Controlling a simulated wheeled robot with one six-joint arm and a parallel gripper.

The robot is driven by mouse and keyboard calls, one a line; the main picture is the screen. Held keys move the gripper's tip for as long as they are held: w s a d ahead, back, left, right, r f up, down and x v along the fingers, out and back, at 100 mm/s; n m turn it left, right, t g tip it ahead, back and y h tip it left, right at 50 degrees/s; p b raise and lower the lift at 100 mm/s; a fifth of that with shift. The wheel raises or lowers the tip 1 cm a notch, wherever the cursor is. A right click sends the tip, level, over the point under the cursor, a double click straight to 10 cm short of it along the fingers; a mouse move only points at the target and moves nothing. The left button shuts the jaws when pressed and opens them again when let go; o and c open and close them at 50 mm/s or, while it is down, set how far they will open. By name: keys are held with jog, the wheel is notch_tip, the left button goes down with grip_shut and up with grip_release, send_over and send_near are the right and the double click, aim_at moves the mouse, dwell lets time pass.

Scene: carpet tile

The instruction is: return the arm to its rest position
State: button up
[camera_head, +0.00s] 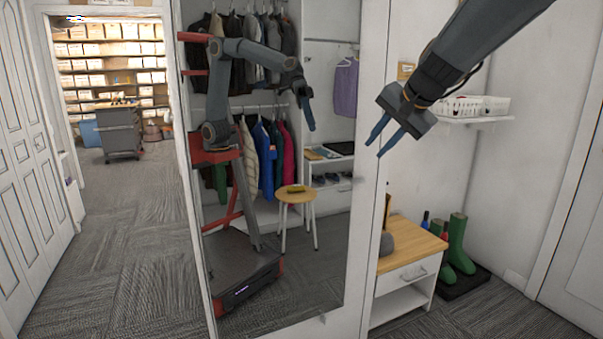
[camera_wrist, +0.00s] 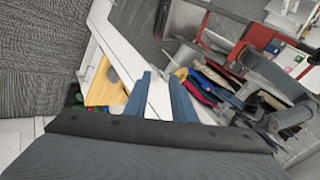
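My arm comes in from the top right of the head view, with my gripper (camera_head: 376,149) pointing down and left in front of the mirror's right edge. Its two blue fingers are apart with nothing between them. In the wrist view my gripper (camera_wrist: 160,76) also shows two spread, empty fingers. The tall white-framed mirror (camera_head: 335,235) reflects my red column, dark base and bent arm. Whether the fingers come close to the mirror is hard to tell.
A wooden-topped bench (camera_head: 417,240) with a drawer stands at right, beside green boots (camera_head: 458,240). A wall shelf (camera_head: 480,119) holds white baskets. The mirror shows clothes and a round stool (camera_head: 295,196). Carpet at left is clear toward a doorway with a cart (camera_head: 120,135).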

jog(key=s+f+n+g+h+p, duration=0.1)
jog(key=s+f+n+g, duration=0.1)
jog(key=s+f, duration=0.6)
jog(key=s+f+n+g+h, duration=0.1)
jog(key=s+f+n+g, duration=0.2)
jog(key=s+f, duration=0.5)
jog(key=s+f+n+g+h+p, duration=0.1)
jog(key=s+f, duration=0.8)
jog(key=s, duration=1)
jog(key=shift+s+n+g+p, duration=0.25)
jog(key=shift+n+g, duration=0.45)
jog(key=shift+n, duration=0.5)
jog(key=shift+a, duration=0.1)
